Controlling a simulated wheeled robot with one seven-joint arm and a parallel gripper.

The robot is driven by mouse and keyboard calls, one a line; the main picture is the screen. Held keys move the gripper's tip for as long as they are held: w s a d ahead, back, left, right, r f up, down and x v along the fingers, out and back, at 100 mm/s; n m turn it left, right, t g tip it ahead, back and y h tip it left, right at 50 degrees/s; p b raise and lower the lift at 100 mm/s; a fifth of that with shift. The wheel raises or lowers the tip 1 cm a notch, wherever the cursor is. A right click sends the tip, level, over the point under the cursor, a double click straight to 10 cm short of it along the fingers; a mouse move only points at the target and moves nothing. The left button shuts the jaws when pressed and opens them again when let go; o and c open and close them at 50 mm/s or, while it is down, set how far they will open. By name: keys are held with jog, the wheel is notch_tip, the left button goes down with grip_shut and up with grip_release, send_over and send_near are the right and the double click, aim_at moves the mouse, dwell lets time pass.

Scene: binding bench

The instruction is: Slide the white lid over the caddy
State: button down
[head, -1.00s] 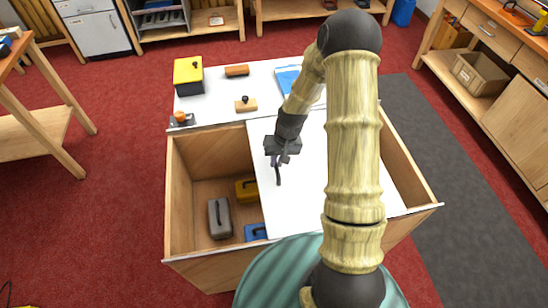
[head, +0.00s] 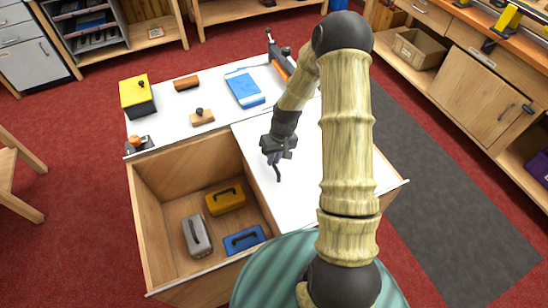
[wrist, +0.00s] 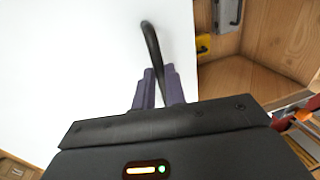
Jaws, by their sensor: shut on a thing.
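The white lid (head: 302,190) lies flat over the right part of the wooden caddy (head: 138,225), leaving its left part open. A dark upright handle (head: 278,174) stands on the lid. My gripper (head: 275,157) is shut on this handle from above. In the wrist view, the purple fingers of my gripper (wrist: 159,88) close around the dark handle (wrist: 152,42), with the white lid (wrist: 75,60) beneath. My arm hides part of the lid and of the caddy's right side.
Inside the caddy's open part sit a yellow case (head: 226,200), a grey case (head: 197,236) and a blue case (head: 244,240). Behind it, a white surface (head: 170,110) holds a yellow-topped box (head: 137,97), a stamp (head: 202,117) and a blue book (head: 244,87). Red floor lies to the left.

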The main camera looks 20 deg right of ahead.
jog(key=shift+w+r, duration=0.1)
jog(key=shift+w, duration=0.1)
jog(key=c, duration=1.5)
grip_release()
jog(key=shift+c, duration=0.2)
jog(key=shift+o, duration=0.4)
jog(key=shift+s, duration=0.1)
jog(key=d+r, duration=0.1)
jog(key=r, duration=0.7)
jog(key=d+r, duration=0.2)
jog(key=r, duration=0.7)
jog(key=shift+d, duration=0.25)
jog(key=shift+w, duration=0.2)
